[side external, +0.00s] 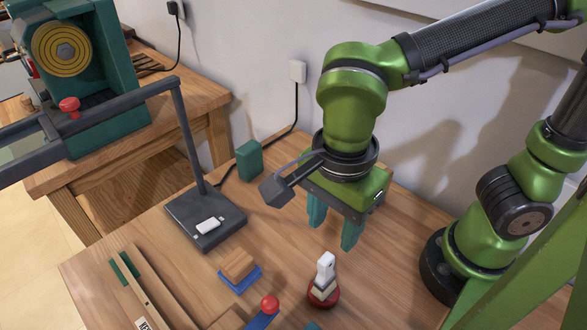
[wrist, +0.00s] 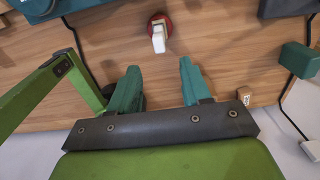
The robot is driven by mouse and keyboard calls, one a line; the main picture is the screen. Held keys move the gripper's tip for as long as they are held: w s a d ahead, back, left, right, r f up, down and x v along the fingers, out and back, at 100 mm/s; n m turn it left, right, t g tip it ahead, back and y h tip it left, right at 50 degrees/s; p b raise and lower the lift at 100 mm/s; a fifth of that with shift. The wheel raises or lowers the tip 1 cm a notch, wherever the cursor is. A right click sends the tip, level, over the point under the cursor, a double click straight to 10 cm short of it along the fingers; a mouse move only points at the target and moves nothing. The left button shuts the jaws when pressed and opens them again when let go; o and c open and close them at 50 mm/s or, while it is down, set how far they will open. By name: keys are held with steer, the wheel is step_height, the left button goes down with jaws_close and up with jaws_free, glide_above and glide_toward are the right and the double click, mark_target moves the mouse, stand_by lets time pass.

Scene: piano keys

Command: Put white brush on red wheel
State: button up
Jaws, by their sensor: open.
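The white brush (side external: 325,268) stands roughly upright at the front of the table, with a pale tan band near its lower end. The red wheel (side external: 323,299) is a round red piece directly under it, and the brush appears to rest on it. In the wrist view the white brush (wrist: 158,42) and the red wheel (wrist: 164,20) show at top centre, beyond my fingertips. My gripper (side external: 333,236) has teal fingers pointing down, above and behind the brush. The fingers are apart and empty, as the wrist view of the gripper (wrist: 160,70) also shows.
A blue-based wooden block (side external: 239,269) and a red knob (side external: 270,304) lie left of the brush. A dark lamp base (side external: 205,222) and a green block (side external: 249,160) stand farther back. A wooden rail (side external: 150,290) lies at left. Table right of the brush is clear.

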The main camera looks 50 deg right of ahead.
steer(key=shift+r, duration=0.8)
steer(key=w+d+r+n+t+y, duration=0.1)
steer(key=w+d+r+n+t, duration=0.1)
steer(key=d+n, duration=0.5)
steer(key=w+d+r+n+t+y, duration=0.1)
steer(key=w+d+n+t, duration=0.3)
steer(key=d+n, duration=0.3)
steer(key=d+t, duration=0.1)
steer(key=d, duration=0.3)
steer(key=shift+d+r, duration=0.35)
steer(key=shift+d, duration=0.05)
